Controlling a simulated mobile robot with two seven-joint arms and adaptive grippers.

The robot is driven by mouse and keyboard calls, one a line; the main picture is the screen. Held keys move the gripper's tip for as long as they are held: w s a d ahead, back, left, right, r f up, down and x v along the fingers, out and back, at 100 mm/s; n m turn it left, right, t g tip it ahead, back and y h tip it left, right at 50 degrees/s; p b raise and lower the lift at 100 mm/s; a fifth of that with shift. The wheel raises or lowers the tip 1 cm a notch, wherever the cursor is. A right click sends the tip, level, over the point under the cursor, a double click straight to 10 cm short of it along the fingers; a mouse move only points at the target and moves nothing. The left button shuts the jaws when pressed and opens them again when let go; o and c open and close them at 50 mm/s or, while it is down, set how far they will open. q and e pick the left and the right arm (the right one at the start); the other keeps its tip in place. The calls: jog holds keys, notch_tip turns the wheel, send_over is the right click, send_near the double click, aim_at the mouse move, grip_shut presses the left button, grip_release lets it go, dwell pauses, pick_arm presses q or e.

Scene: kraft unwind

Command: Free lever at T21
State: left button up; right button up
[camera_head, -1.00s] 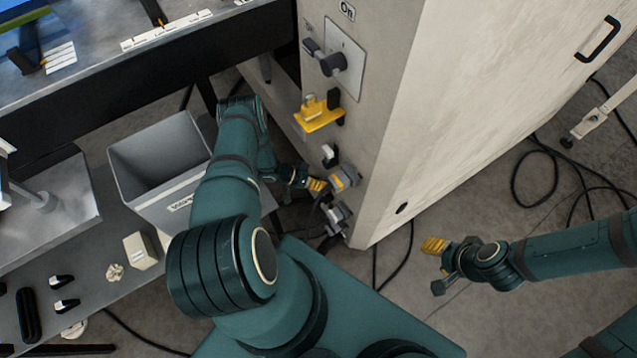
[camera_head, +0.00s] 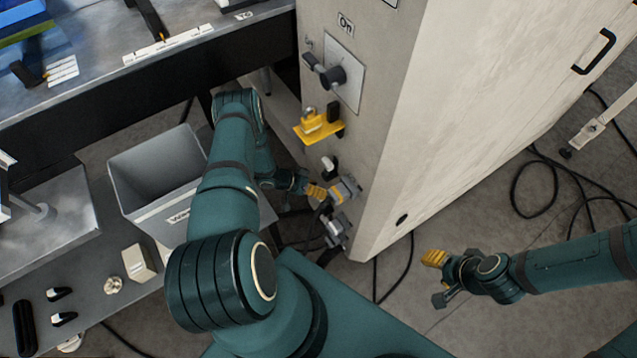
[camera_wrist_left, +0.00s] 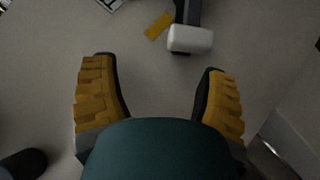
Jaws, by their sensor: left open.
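A short lever with a white end (camera_head: 328,165) sticks out of the cabinet's narrow face, below a yellow padlock (camera_head: 313,122) on a yellow bracket. I cannot read a T21 tag. My left gripper (camera_head: 331,191) is open and empty, just below the white-ended lever. In the left wrist view, the left gripper (camera_wrist_left: 160,85) has its yellow fingers spread apart. The white lever end (camera_wrist_left: 190,39) is beyond them, right of centre, not between them. A yellow piece (camera_wrist_left: 158,25) shows beside it. My right gripper (camera_head: 437,278) hangs over the floor, away from the cabinet; its finger gap is unclear.
A rotary switch (camera_head: 333,76) under an "On" label is above the padlock. The tall cabinet (camera_head: 450,120) blocks the right side of the left gripper. A grey bin (camera_head: 150,165) and a bench (camera_head: 90,110) stand left. Cables lie on the floor at right.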

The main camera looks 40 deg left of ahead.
pick_arm(q)
jog(key=shift+r, duration=3.05)
